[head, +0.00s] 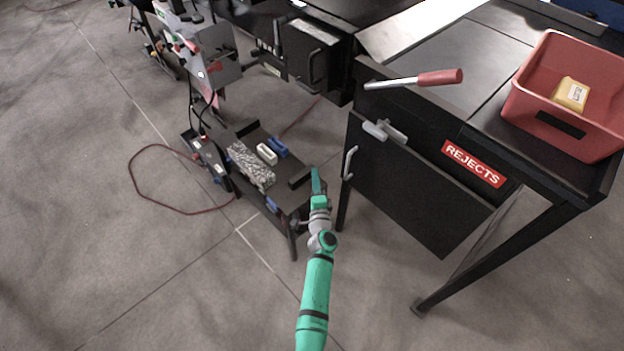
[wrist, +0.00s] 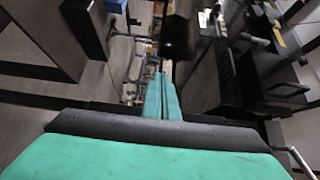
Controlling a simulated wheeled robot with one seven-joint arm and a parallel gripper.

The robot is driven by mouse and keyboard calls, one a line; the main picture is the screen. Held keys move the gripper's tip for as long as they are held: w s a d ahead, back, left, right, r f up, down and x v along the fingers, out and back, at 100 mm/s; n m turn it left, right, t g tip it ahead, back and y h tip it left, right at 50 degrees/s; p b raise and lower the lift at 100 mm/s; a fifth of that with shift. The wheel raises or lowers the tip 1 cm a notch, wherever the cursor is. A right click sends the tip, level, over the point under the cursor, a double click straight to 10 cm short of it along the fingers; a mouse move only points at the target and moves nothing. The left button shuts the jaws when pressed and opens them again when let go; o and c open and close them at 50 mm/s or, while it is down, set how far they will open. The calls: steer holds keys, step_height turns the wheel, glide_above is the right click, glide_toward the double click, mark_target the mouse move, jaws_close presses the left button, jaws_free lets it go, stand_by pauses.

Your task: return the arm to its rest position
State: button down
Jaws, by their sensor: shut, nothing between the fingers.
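My green arm reaches up from the bottom middle of the head view. My gripper (head: 316,175) is at its far end, beside the right edge of the low black stand and left of the black reject door. In the wrist view my gripper (wrist: 162,82) shows two green fingers lying together. It is shut with nothing between the fingers, and it touches nothing that I can make out.
The low stand (head: 293,199) carries a speckled block (head: 250,165), a white piece (head: 267,154) and a blue piece (head: 278,147). The REJECTS door (head: 420,185) with handles is right of my gripper. A red bin (head: 530,103) holds a yellow packet (head: 571,95). Open floor lies at the lower left.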

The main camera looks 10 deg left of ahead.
steer(key=shift+s+a, duration=0.25)
steer(key=shift+s, duration=0.1)
steer(key=s+d+f+n+g+h, duration=0.1)
steer(key=s+d+f+n, duration=0.2)
steer(key=s, duration=0.4)
steer(key=s+d+f+n+g, duration=0.1)
steer(key=s+d+f+n, duration=0.15)
steer(key=s+d, duration=0.35)
steer(key=s+d+r+n+h, duration=0.1)
steer(key=s+d+n+h, duration=0.2)
steer(key=s, duration=1.5)
steer(key=s+a+r+n, duration=0.3)
steer(key=s+r, duration=0.6)
steer(key=s, duration=0.1)
steer(key=s+a+r+n, duration=0.3)
steer(key=s+r+n, duration=0.1)
steer(key=s+r, duration=0.6)
steer(key=shift+s+r+y, duration=0.15)
steer(key=shift+s+y, duration=0.15)
steer(key=shift+s, duration=0.5)
